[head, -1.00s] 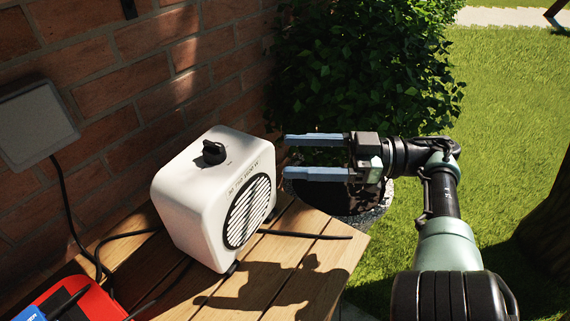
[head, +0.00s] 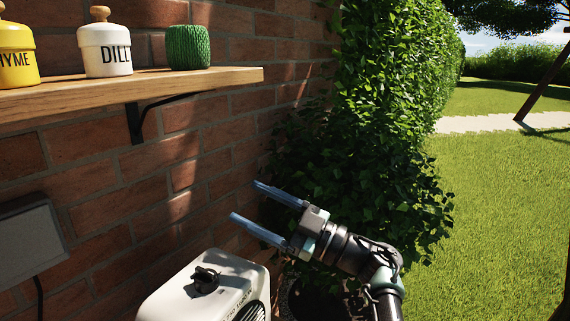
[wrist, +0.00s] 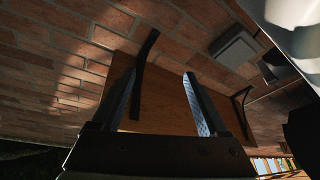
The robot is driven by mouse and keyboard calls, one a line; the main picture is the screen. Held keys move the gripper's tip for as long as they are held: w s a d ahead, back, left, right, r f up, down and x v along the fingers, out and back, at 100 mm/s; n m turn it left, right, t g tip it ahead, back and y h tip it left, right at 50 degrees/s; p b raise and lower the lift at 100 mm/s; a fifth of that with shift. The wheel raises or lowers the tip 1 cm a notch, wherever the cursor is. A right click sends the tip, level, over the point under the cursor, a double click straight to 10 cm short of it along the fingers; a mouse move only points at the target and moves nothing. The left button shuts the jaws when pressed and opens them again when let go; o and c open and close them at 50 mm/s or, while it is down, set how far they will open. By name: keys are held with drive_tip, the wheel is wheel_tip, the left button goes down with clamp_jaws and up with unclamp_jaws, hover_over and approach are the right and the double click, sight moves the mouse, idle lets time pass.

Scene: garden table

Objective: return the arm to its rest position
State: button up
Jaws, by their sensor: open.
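My gripper (head: 248,203) is open and empty in the head view, its two blue-grey fingers spread and pointing left toward the brick wall. It is above and to the right of the white heater (head: 208,287), apart from it. In the wrist view, my gripper (wrist: 158,88) also shows open, with nothing between its fingers. Beyond the fingers are the brick wall and the underside of the wooden shelf (wrist: 165,105).
The shelf (head: 222,77) holds a yellow jar (head: 17,58), a white DILL jar (head: 106,58) and a green pot (head: 188,48). A grey box (head: 30,235) is on the wall. A leafy bush (head: 370,130) stands behind my arm. Open lawn (head: 500,210) lies right.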

drive_tip(key=w+r+m+t+h, duration=0.25)
drive_tip(key=r+m+t, duration=0.25)
drive_tip(key=r+t, duration=0.45)
drive_tip(key=d+r+m+t+h, duration=0.3)
drive_tip(key=d+m+t+h, duration=0.35)
drive_tip(key=m+h, duration=0.7)
drive_tip(key=s+a+f+g+h, duration=0.2)
drive_tip(key=s+f+g+h, duration=0.2)
drive_tip(key=s+f+g, duration=0.55)
drive_tip(key=s+r+t, duration=0.6)
drive_tip(key=s+r, duration=0.3)
drive_tip(key=r, duration=0.4)
drive_tip(key=s+r+t+p, duration=0.1)
drive_tip(key=s+r+t, duration=0.6)
drive_tip(key=r, duration=0.6)
drive_tip(key=s+m, duration=0.1)
drive_tip(key=s, duration=0.1)
drive_tip(key=shift+s+d+r, duration=0.15)
drive_tip(key=shift+s+r, duration=0.15)
drive_tip(key=r+p, duration=1.2)
drive_tip(key=w+r+p, duration=0.1)
drive_tip(key=r+p, duration=0.5)
drive_tip(key=p, duration=0.1)
drive_tip(key=shift+r, duration=0.1)
drive_tip(key=shift+c, duration=0.2)
